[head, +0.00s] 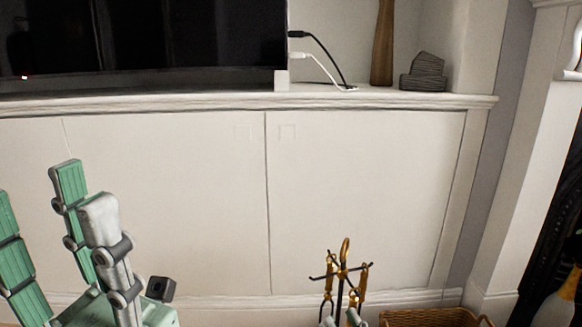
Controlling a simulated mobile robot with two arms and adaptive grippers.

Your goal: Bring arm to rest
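A dark screen (150,35) stands on the white ledge (390,99), with cables, a brown vase (383,45) and a grey stone-like ornament (425,74) to its right. A gold-handled fireplace tool stand (341,275) and a wicker basket (430,318) are at the lower right.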

